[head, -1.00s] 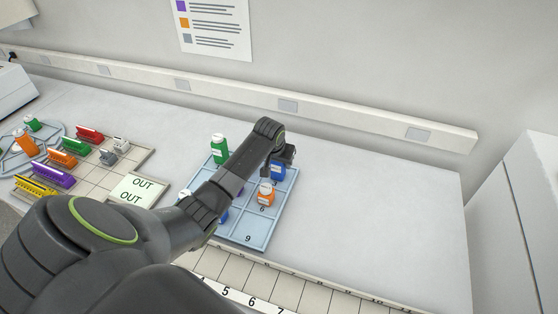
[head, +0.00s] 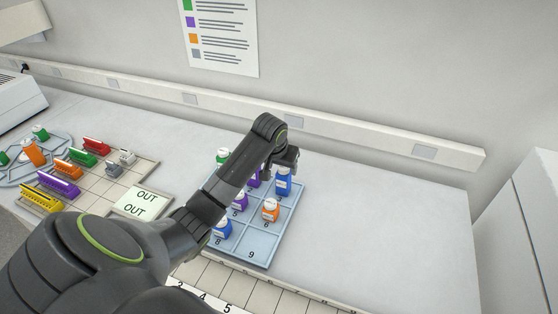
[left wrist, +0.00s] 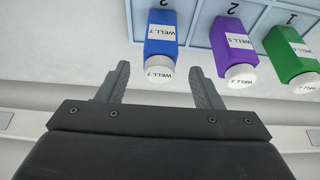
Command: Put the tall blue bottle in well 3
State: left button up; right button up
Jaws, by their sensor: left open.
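A tall blue bottle (head: 283,184) with a white cap and label stands upright in the back right compartment of the light-blue numbered tray (head: 258,243). The fingers are open, empty and apart from the bottle. A shorter-looking blue bottle (head: 222,229) stands in well 8. My right gripper is not in view.
A purple bottle (left wrist: 234,50) and a green bottle (left wrist: 291,52) stand beside the blue one along the tray's back row. An orange bottle (head: 270,211) is in well 6 and another purple one (head: 240,202) in well 5. Well 9 is empty. The bench right of the tray is clear.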

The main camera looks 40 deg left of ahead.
pick_arm(q)
jog(key=v, duration=0.4)
jog(key=shift+r, duration=0.2)
dwell(0.4)
